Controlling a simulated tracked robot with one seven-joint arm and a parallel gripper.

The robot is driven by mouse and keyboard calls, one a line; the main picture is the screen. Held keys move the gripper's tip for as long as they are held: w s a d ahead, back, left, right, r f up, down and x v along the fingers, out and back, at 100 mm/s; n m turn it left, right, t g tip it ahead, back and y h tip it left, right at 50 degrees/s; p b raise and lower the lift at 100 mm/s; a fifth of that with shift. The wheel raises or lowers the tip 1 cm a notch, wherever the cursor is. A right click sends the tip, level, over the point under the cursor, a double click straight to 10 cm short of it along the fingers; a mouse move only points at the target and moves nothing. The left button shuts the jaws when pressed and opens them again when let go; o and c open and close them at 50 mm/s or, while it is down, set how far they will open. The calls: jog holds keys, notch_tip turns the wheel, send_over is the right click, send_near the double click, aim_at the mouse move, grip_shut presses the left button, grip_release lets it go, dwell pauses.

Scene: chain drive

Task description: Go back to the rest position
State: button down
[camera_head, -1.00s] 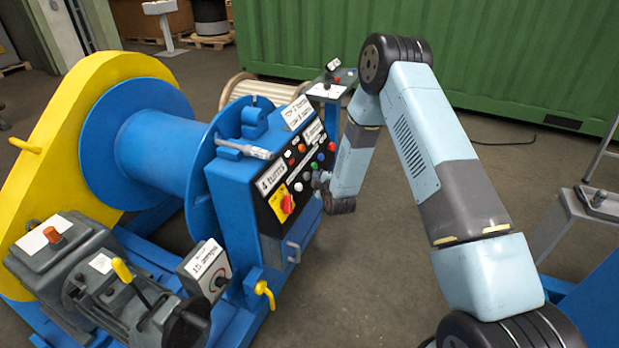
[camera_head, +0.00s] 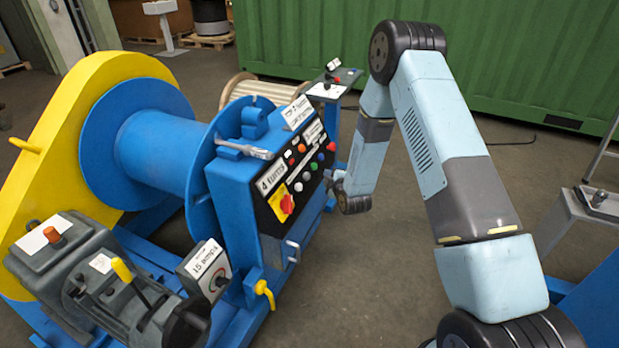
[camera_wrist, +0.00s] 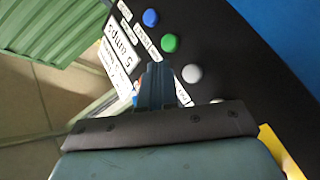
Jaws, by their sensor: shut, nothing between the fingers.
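My gripper (camera_wrist: 155,85) shows in the wrist view with its fingers together and nothing between them. It points at the black control panel (camera_wrist: 225,75). In that view the fingertips overlap the panel's labels, beside a green button (camera_wrist: 169,42) and a white button (camera_wrist: 192,73). In the head view my arm comes in from the lower right, bends at a high elbow and drops to the wrist, just right of the panel (camera_head: 297,178). My gripper is small and mostly hidden behind my wrist there, so its gap from the panel is hard to judge.
A blue winch drum (camera_head: 160,150) with a yellow guard (camera_head: 60,125) stands left. A grey lever unit (camera_head: 110,280) is in front. A small stand (camera_head: 327,92) is behind the panel, before a green container (camera_head: 540,60). Floor (camera_head: 370,270) is free between machine and arm.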

jog(key=s+d+r+m+g+h, duration=0.1)
jog(key=s+d+r+m, duration=0.25)
jog(key=r, duration=0.65)
jog(key=s+d+r+m+g+h, duration=0.15)
jog(key=d+r, duration=0.35)
jog(key=r, duration=0.5)
jog(key=s+d+r+m+g+h, duration=0.1)
jog(key=s+d+r+m+h, duration=0.3)
jog(key=r, duration=0.6)
jog(key=s+d+r+m+g, duration=0.1)
jog(key=s+d+r+m, duration=0.1)
jog(key=s+d+r, duration=0.45)
jog(key=s+d+r+m+g, duration=0.1)
jog(key=s+r+m+g, duration=0.15)
jog(key=s, duration=0.75)
jog(key=s+d+r+m, duration=0.1)
jog(key=s+m, duration=0.1)
jog(key=s, duration=0.7)
jog(key=s+d+r+m+g, duration=0.1)
jog(key=s+d+m, duration=0.1)
jog(key=s, duration=0.7)
jog(key=shift+r+m, duration=0.35)
jog(key=shift+r, duration=0.05)
jog(key=shift+s+y, duration=0.1)
jog(key=shift+y, duration=0.15)
dwell(0.9)
